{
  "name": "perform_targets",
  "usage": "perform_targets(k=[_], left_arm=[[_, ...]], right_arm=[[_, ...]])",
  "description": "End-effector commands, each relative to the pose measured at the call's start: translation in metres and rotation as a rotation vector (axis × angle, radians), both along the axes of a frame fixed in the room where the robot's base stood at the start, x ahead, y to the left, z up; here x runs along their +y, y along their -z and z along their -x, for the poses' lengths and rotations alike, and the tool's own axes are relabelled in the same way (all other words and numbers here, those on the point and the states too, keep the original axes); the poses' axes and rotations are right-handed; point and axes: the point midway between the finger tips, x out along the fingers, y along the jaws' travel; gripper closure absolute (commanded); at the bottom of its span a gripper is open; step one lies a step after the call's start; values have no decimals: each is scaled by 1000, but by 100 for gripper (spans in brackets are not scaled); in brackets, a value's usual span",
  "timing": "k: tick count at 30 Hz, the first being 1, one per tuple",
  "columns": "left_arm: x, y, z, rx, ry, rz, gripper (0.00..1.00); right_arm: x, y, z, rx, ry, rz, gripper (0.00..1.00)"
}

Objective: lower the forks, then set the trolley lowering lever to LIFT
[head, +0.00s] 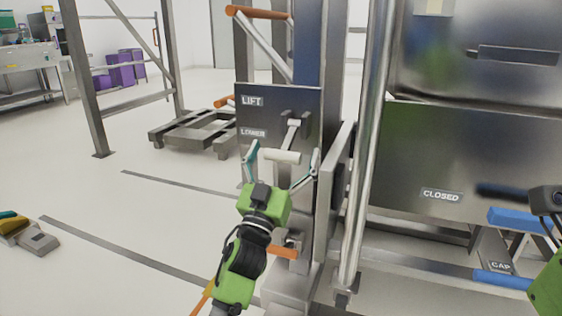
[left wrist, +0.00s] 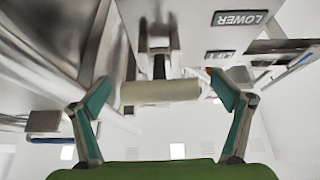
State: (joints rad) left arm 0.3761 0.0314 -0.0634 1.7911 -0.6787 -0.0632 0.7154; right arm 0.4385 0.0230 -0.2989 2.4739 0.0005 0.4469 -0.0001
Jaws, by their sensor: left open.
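The lowering lever (head: 282,157) has a pale cylindrical handle on a metal arm and stands in front of a dark panel on the trolley column. The handle sits a little below the LOWER label (head: 253,133), with the LIFT label (head: 252,100) higher up. My left gripper (head: 283,152) is open, its teal fingers on either side of the handle's ends. In the left wrist view the handle (left wrist: 160,91) lies crosswise between the spread fingers (left wrist: 152,95); contact is not clear. I cannot make out the forks for certain.
A steel cabinet (head: 470,150) with a CLOSED label stands close on the right, behind a vertical pole (head: 366,150). Orange-ended handles (head: 260,12) stick out above the panel. A low metal frame (head: 195,133) lies behind left. The floor at left is mostly clear.

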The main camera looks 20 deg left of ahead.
Motion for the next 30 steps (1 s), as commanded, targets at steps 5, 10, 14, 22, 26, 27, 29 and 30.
perform_targets(k=[5, 10, 14, 22, 26, 27, 29, 30], left_arm=[[0, 14, 20, 3, 2, 2, 7], [2, 34, 52, 4, 0, 2, 7], [2, 47, 73, 4, 0, 2, 7], [3, 61, 98, 2, 0, 1, 7], [3, 61, 100, 0, 0, 1, 7], [3, 61, 100, 0, 0, 1, 7], [3, 61, 100, 0, 0, 1, 7], [3, 61, 100, 0, 0, 1, 7]], right_arm=[[0, 0, 1, -2, 0, 0, 100], [0, 0, 1, -4, 0, 1, 100], [0, 0, 2, -5, 0, 2, 100], [0, 0, 2, -6, 0, 2, 100], [0, 0, 2, -6, 0, 2, 100], [0, 0, 2, -6, 0, 2, 100], [0, 0, 2, -6, 0, 2, 100], [0, 0, 2, -6, 0, 2, 100]])
